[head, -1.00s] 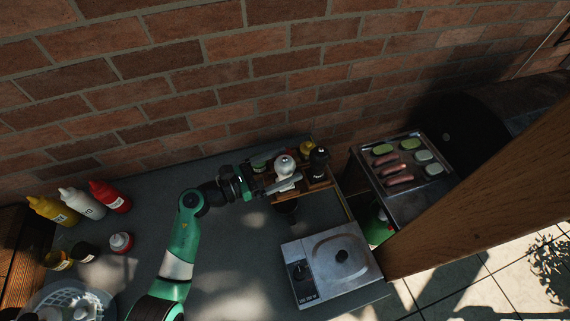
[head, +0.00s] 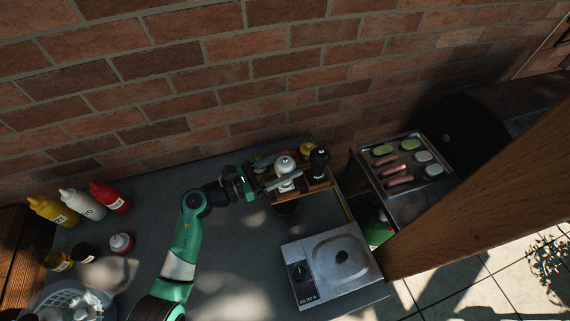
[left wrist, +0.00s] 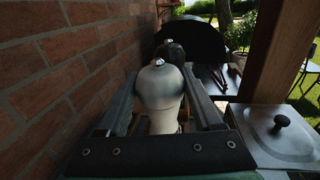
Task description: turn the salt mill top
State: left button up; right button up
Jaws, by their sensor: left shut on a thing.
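The white salt mill (head: 285,166) stands upright in a wooden rack (head: 318,186) near the wall. My left gripper (head: 280,177) reaches in from the left and is shut on the mill's white top. In the left wrist view the mill's rounded top (left wrist: 160,86) with its metal knob sits between the two fingers of the left gripper (left wrist: 162,95). The mill's lower part is mostly hidden by the gripper. A dark pepper mill (head: 319,160) stands just right of the salt mill, and also behind it in the wrist view (left wrist: 174,52). My right gripper is not in view.
A brick wall (head: 200,70) runs close behind the rack. A steel hotplate (head: 330,266) stands in front, right of centre. Sauce bottles (head: 110,197) stand at far left. A tray of food (head: 405,165) stands right.

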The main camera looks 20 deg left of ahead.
pick_arm(q)
jog(key=shift+d+r+n+t+y+p, duration=0.15)
jog(key=shift+n+t+y+p, duration=0.45)
jog(key=shift+p, duration=0.35)
jog(key=n+t+y+p, duration=0.1)
jog(key=n+y+p, duration=0.1)
jog(key=y+p, duration=0.1)
jog(key=n+t+y+p, duration=0.1)
jog(key=n+y+p, duration=0.1)
jog(key=y+p, duration=0.1)
jog(key=shift+d+n+y, duration=0.1)
jog(key=shift+n+y, duration=0.3)
jog(key=shift+y, duration=0.2)
jog(key=n+y+p, duration=0.1)
jog(key=y, duration=0.2)
jog(key=shift+n+t, duration=0.3)
jog(key=shift+n, duration=0.1)
jog(key=shift+n+y, duration=0.4)
jog(key=shift+y, duration=0.2)
jog(key=shift+f+n+y, duration=0.2)
jog(key=shift+n+y, duration=0.6)
jog(key=shift+y, duration=0.4)
jog(key=shift+a+n+g+y+b, duration=0.2)
jog(key=shift+n+g+y+b, duration=0.6)
jog(key=shift+n+y, duration=0.8)
jog(key=shift+g+y, duration=0.3)
jog(key=shift+y, duration=0.5)
